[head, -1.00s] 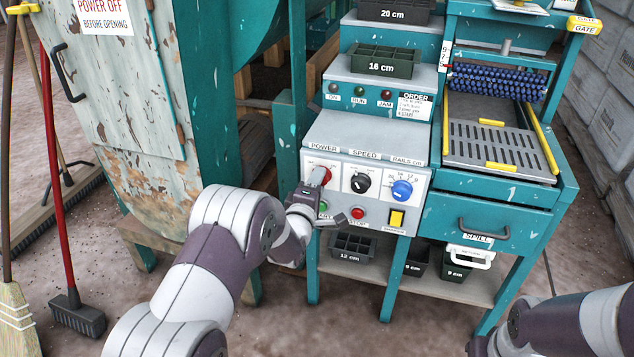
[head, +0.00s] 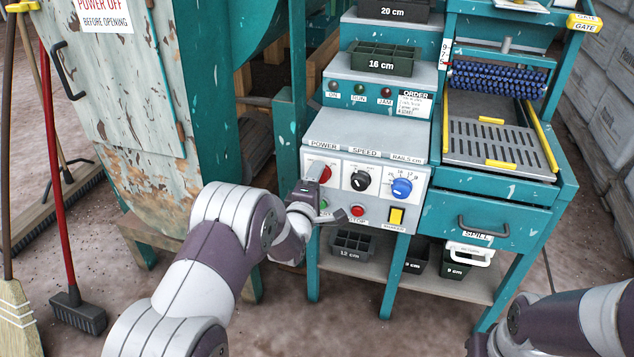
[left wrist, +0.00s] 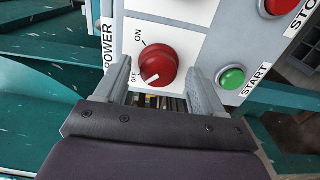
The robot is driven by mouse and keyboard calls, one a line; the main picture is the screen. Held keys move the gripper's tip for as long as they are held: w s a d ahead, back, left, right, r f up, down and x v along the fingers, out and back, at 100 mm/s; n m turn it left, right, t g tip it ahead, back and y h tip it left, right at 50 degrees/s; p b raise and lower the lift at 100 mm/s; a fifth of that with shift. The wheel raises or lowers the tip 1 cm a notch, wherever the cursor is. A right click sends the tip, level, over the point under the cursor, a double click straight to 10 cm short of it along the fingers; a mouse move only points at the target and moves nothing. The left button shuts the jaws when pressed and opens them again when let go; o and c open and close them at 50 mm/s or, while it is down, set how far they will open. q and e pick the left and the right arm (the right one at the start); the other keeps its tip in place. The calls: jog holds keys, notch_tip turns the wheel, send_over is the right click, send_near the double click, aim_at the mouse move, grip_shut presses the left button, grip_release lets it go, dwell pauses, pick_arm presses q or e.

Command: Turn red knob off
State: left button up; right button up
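The red power knob (head: 319,171) is on the left of the grey control panel (head: 347,214). In the left wrist view the red knob (left wrist: 158,62) has its white pointer mark toward the OFF label (left wrist: 134,77); the ON label (left wrist: 139,35) is above. In the left wrist view my left gripper (left wrist: 160,70) is open, with a finger on each side of the knob and visible gaps. Only my right forearm shows at the lower right; its gripper is out of frame.
Close by are the green start button (left wrist: 231,78), red stop button (head: 357,211), black speed knob (head: 360,181), blue rails knob (head: 401,188) and yellow switch (head: 396,217). A teal post (head: 290,150) stands left of the panel. Brooms lean at the far left.

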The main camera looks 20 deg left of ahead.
pick_arm(q)
jog(key=s+p, duration=0.4)
jog(key=s, duration=0.8)
jog(key=shift+s+a, duration=0.2)
jog(key=shift+s, duration=0.15)
